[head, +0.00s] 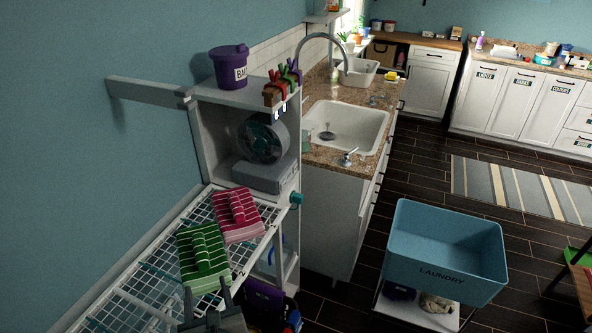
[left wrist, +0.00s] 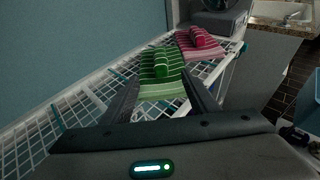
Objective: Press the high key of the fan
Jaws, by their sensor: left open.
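The fan (head: 262,140) stands on a grey base (head: 264,176) inside an open shelf unit, at the upper middle of the head view. Its keys are too small to tell apart. Part of the fan base also shows at the top of the left wrist view (left wrist: 217,24). My left gripper (head: 208,300) is open and empty over the near end of the drying rack, below and nearer than the fan. In the left wrist view its two fingers (left wrist: 163,95) stand apart, with a green striped cloth beyond them. My right gripper is not in view.
A white wire drying rack (head: 140,275) carries a green striped cloth (head: 203,260) and a pink striped cloth (head: 238,215) between my left gripper and the fan. A purple bucket (head: 229,68) stands on the shelf top. A blue laundry bin (head: 445,250) is at the right.

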